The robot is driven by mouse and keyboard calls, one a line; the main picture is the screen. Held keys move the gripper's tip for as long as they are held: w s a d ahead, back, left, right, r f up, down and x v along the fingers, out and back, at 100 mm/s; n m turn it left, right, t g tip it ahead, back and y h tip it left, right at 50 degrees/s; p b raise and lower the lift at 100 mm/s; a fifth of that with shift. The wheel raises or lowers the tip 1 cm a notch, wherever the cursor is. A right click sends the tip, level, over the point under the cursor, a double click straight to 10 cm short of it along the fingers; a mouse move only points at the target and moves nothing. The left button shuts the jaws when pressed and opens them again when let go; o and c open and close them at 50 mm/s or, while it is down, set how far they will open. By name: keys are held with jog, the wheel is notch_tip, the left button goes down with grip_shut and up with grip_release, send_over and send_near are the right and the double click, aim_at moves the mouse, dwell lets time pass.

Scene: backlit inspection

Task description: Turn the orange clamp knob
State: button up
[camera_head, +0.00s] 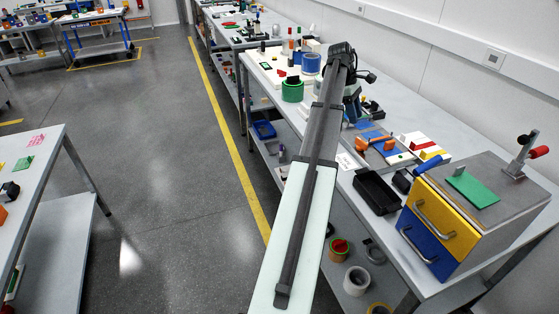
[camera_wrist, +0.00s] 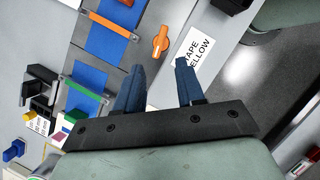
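The orange clamp knob (camera_wrist: 161,41) shows in the wrist view as an elongated grip on a small round base, fixed to a light grey surface. It also shows in the head view as an orange piece (camera_head: 361,144) on the right bench, just right of my arm. My gripper (camera_wrist: 160,64) is open, with two blue fingers apart and nothing between them. In the picture the knob lies just beyond the fingertips, roughly midway between them. I see no contact. In the head view my arm hides much of the area near the gripper.
Next to the knob lie blue strips (camera_wrist: 84,91) crossed by an orange bar (camera_wrist: 110,24) and a green bar (camera_wrist: 84,89). A white label (camera_wrist: 195,58) reads "TAPE YELLOW". A black tray (camera_head: 376,192) and a drawer box (camera_head: 440,220) stand nearer on the bench.

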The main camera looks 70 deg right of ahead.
jog(key=w+a+f+n+h, duration=0.1)
jog(key=w+f+n, duration=0.1)
jog(key=w, duration=0.1)
jog(key=w+a+f+n+t+h, duration=0.1)
jog(key=w+f+n, duration=0.1)
jog(key=w+f, duration=0.1)
jog(key=w+a+f+n+t+h, duration=0.1)
jog(key=w+a+f+n, duration=0.1)
jog(key=w, duration=0.1)
jog(key=shift+f, duration=0.35)
jog(key=w+a+f+n, duration=0.2)
jog(key=w+a+f, duration=0.7)
jog(key=w, duration=0.3)
jog(key=shift+w+a+f+n+y, duration=0.3)
jog(key=shift+w+a+f+n, duration=0.1)
jog(key=shift+f, duration=0.15)
jog(key=shift+o, duration=0.2)
